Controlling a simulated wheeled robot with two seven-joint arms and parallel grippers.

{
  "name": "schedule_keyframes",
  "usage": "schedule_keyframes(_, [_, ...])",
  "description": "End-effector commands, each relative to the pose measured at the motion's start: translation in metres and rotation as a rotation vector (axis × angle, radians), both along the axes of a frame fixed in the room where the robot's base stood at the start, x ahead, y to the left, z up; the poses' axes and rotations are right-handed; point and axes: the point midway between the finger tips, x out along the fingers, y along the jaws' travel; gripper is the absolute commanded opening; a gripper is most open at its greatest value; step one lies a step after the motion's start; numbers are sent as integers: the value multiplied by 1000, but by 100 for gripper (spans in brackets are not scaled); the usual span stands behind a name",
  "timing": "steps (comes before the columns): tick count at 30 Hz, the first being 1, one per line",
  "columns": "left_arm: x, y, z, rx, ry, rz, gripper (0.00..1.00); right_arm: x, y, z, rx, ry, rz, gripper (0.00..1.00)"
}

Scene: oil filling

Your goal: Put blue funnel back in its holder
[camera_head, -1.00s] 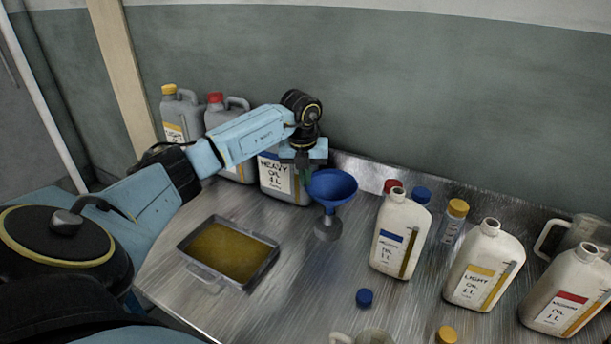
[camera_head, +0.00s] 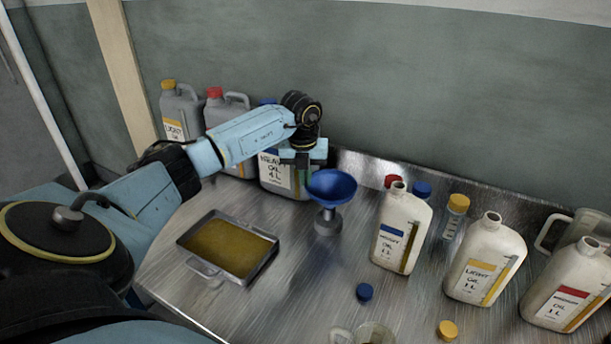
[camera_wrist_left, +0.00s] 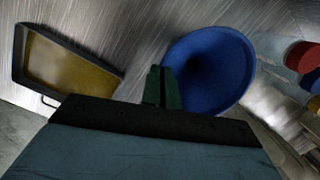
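The blue funnel (camera_head: 332,187) is upright, with its wide mouth up, directly over the small grey metal holder (camera_head: 327,223) on the table. Its narrow end meets the holder's top in the head view; how deep it sits is hard to tell. My left gripper (camera_head: 303,172) is at the funnel's left rim. In the left wrist view, its green fingers (camera_wrist_left: 161,88) are close together at the rim of the funnel (camera_wrist_left: 210,70) and look shut on it. The holder is mostly hidden there. My right gripper is not in view.
A tray of oil (camera_head: 228,248) lies left of the holder. White oil bottles (camera_head: 402,230) stand to the right, with loose blue (camera_head: 364,292) and yellow (camera_head: 447,330) caps in front. Large grey canisters (camera_head: 181,112) stand behind my left arm, near the wall.

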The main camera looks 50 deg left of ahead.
Motion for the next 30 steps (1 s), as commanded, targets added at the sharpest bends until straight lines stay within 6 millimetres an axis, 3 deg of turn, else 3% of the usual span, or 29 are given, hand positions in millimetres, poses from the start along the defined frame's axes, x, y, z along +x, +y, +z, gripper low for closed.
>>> schedule_keyframes(1, [0,0,0,0,0,0,9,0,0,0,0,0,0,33])
schedule_keyframes(5, [0,0,0,0,0,0,26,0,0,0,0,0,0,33])
schedule_keyframes(17, [0,0,10,1,-3,0,27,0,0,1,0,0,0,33])
schedule_keyframes(30, [-12,-5,101,1,-4,0,27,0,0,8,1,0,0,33])
